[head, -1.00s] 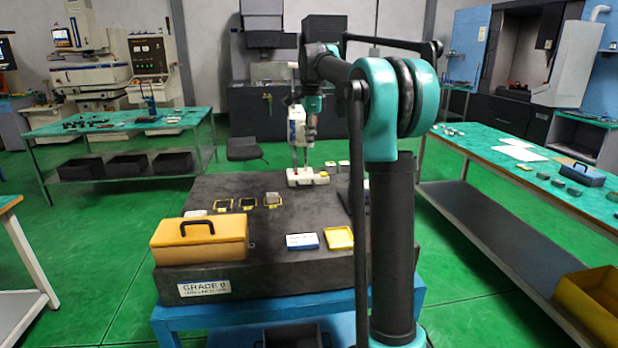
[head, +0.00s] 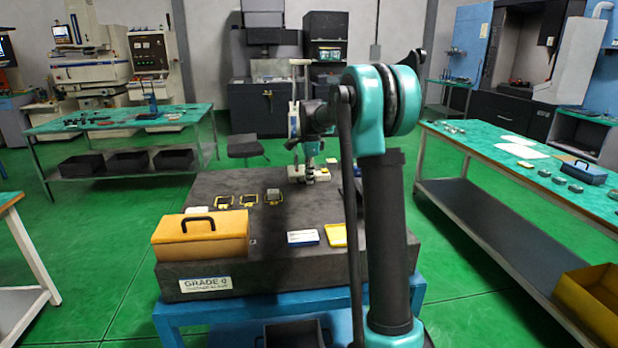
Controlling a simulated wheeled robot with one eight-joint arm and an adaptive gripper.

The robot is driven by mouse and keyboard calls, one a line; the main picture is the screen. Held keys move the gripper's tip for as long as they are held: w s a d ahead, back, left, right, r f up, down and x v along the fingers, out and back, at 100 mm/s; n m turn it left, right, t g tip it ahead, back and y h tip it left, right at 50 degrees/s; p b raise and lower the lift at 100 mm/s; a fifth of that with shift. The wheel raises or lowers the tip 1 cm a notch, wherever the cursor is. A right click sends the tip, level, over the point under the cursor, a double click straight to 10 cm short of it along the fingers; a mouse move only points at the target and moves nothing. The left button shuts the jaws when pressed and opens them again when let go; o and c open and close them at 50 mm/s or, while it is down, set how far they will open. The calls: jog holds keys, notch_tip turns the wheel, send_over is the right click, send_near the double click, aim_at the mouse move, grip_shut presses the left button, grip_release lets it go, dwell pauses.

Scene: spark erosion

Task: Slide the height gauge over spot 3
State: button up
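The height gauge (head: 294,120) stands upright near the back of the dark granite plate (head: 215,262), its column rising behind my arm. Its pale base (head: 293,174) is partly hidden by my gripper (head: 309,176). My gripper points down at the base, close to or touching it; whether its fingers are open or closed on it is too small to tell. Three yellow-framed spots lie left of and nearer than the gauge: left (head: 224,202), middle (head: 249,201) and right (head: 273,198). The right one has a grey block on it. I cannot read any spot numbers.
A yellow toolbox (head: 200,237) stands at the plate's front left. A white-and-blue box (head: 303,238) and a yellow tray (head: 337,236) lie near the front right. The plate between the gauge and the spots looks clear. My arm hides the plate's right side.

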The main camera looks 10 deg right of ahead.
jog(key=shift+f, duration=0.3)
grip_shut()
